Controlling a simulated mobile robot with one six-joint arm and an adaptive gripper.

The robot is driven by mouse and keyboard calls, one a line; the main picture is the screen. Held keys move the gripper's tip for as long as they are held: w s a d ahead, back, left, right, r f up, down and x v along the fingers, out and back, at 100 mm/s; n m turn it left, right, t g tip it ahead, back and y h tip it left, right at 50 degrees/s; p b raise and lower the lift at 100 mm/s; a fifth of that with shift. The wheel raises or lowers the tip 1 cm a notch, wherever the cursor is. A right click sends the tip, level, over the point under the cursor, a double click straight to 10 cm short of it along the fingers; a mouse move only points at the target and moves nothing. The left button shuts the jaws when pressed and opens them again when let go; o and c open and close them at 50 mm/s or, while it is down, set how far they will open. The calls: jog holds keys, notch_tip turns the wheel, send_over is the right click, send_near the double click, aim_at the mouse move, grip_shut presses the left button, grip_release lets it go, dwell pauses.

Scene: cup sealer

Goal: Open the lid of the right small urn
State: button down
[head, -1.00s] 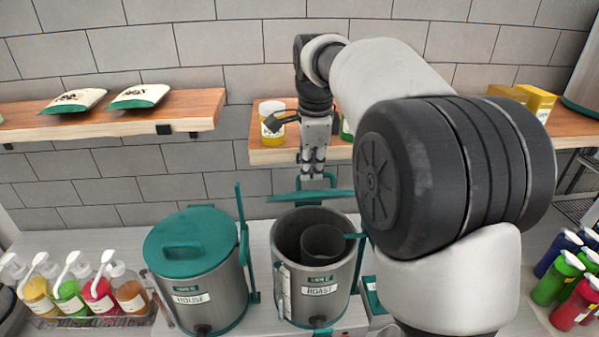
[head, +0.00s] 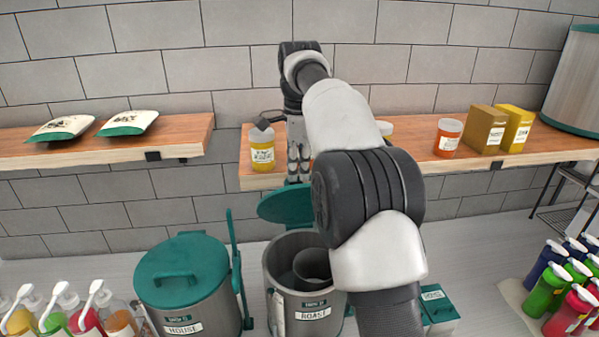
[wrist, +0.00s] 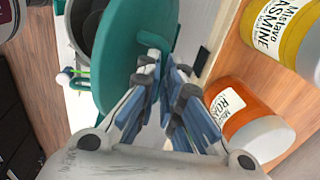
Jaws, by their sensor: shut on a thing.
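My gripper (head: 298,178) is above and behind the urn, at the lid's upper side. In the wrist view, the lid (wrist: 120,50) fills the upper middle and my gripper (wrist: 168,85) is shut on its green handle (wrist: 151,52). My arm covers the right part of the urn.
The left urn (head: 200,312), labelled HOUSE, has its green lid (head: 181,268) closed. Just behind my gripper is a wooden shelf (head: 262,182) with a yellow jar (head: 262,155). An orange jar (wrist: 245,120) is close to my fingers. Pump bottles stand at both sides.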

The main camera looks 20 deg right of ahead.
jog(key=shift+w+d+f, duration=0.1)
jog(key=shift+w+f, duration=0.1)
jog(key=shift+f, duration=0.7)
jog(key=c, duration=1.9)
grip_release()
jog(key=shift+w, duration=0.1)
jog(key=shift+o, duration=1.2)
jog(key=shift+w+d+f, duration=0.1)
jog(key=shift+w+f, duration=0.15)
jog(key=shift+w, duration=0.3)
jog(key=shift+s+r, duration=0.15)
jog(key=shift+r, duration=0.1)
jog(key=shift+s, duration=0.1)
